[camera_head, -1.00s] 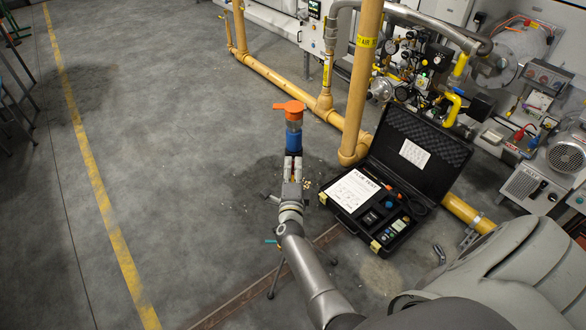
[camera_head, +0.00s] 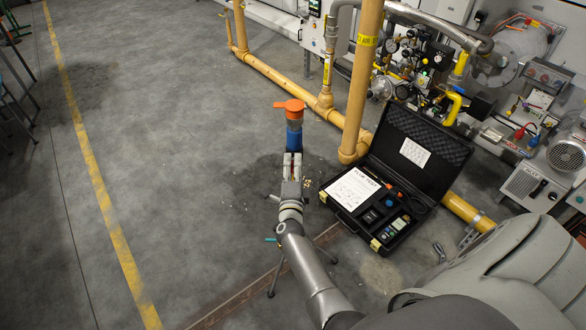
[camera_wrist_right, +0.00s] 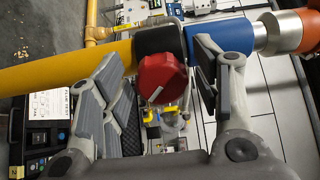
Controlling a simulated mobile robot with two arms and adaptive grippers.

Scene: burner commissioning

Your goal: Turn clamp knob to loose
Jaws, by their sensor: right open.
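The clamp knob (camera_wrist_right: 162,78) is red with a pale line on its face. It sits on a black clamp (camera_wrist_right: 158,40) around a pole, between a yellow section (camera_wrist_right: 60,72) and a blue section (camera_wrist_right: 220,38). My right gripper (camera_wrist_right: 155,72) is open, one finger on each side of the knob; I cannot tell whether either finger touches it. In the head view my right gripper (camera_head: 291,165) is just below the blue section (camera_head: 293,141), which is topped by an orange cap (camera_head: 289,107). The knob is hidden there. My left gripper is not in view.
An open black case (camera_head: 420,133) with a white sheet and instruments lies on the floor to the right. Tripod legs (camera_head: 272,284) stand beneath my right arm. Yellow pipes (camera_head: 365,80) and burner equipment are behind.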

